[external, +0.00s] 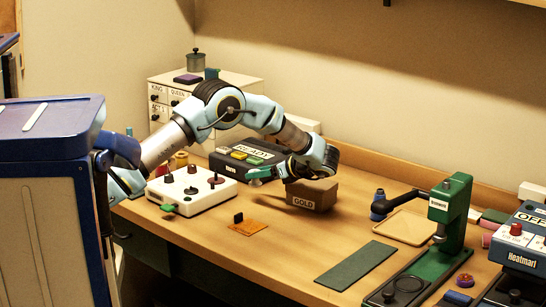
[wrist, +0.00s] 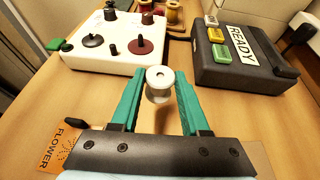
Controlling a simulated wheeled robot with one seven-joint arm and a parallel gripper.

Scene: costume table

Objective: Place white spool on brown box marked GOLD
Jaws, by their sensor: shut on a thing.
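The white spool (wrist: 159,86) sits between the green fingers of my gripper (wrist: 158,78) in the wrist view, and the fingers are shut on it. In the external view my gripper (external: 260,173) points left, above the table and just to the left of the brown box (external: 325,194). The box carries a white GOLD label on its front and stands at mid-table, below and beside my wrist. The spool is small and hard to make out in the external view.
A white control panel (external: 190,190) with dark knobs stands left of my gripper. A black READY box (external: 240,157) is behind it. An orange FLOWER card (external: 247,228) lies in front. A green press (external: 450,225) stands at right. Bare table lies in front of the box.

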